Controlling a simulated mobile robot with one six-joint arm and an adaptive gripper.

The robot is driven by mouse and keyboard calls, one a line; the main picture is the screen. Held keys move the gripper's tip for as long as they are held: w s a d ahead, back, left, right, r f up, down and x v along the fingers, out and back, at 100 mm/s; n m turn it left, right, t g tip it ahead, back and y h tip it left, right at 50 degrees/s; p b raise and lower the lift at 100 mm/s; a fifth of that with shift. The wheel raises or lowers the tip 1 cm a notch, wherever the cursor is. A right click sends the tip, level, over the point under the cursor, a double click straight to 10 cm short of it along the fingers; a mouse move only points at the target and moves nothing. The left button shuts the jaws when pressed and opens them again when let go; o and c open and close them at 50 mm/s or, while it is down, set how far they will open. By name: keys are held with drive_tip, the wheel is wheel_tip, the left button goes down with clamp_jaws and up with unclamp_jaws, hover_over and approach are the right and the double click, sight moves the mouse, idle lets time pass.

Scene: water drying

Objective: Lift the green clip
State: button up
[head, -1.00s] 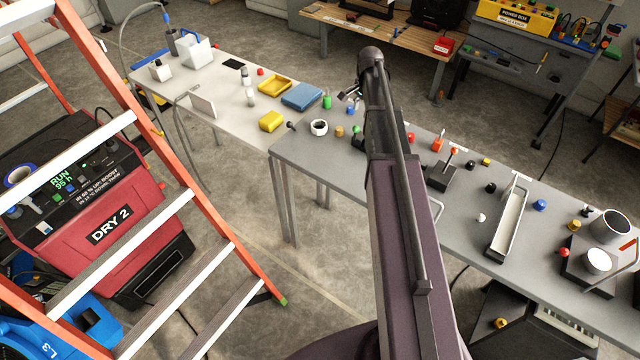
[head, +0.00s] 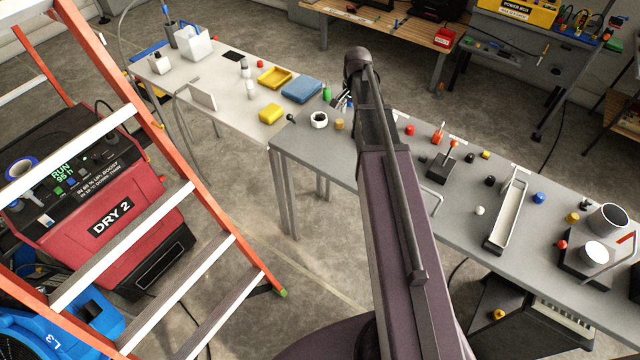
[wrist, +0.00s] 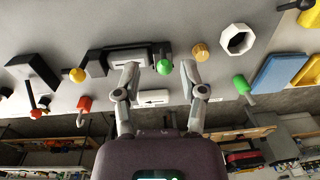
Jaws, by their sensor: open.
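My gripper (wrist: 158,68) is open and empty in the wrist view, its fingers apart over the table's edge. In the head view only a bit of the gripper (head: 344,101) shows beside my arm. A green piece with a grey end, which may be the green clip (wrist: 242,84), lies to the right of the fingers in the wrist view. It also shows in the head view (head: 327,93), just left of my gripper. A round green knob (wrist: 163,67) by a black fixture shows between the fingertips; I cannot tell whether they touch it.
A white ring nut (wrist: 237,39) and a brass knob (wrist: 200,50) lie near the fingers. A blue box (head: 302,89) and yellow tray (head: 275,78) stand on the left table. Red and black parts lie right of my arm. An orange ladder (head: 190,170) stands at left.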

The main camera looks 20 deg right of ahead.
drive_tip(key=s+a+f+n+b, duration=0.4)
drive_tip(key=s+a, duration=0.3)
drive_tip(key=s, duration=0.2)
drive_tip(key=s+a+f+n+b, duration=0.4)
drive_tip(key=s+a+n, duration=0.2)
drive_tip(key=s+a, duration=0.2)
drive_tip(key=shift+s+a+f+n, duration=0.2)
drive_tip(key=shift+s+n, duration=0.1)
drive_tip(key=shift+s, duration=0.2)
drive_tip(key=shift+s+a+g, duration=0.3)
drive_tip(key=shift+s+a, duration=0.3)
drive_tip(key=shift+s, duration=0.3)
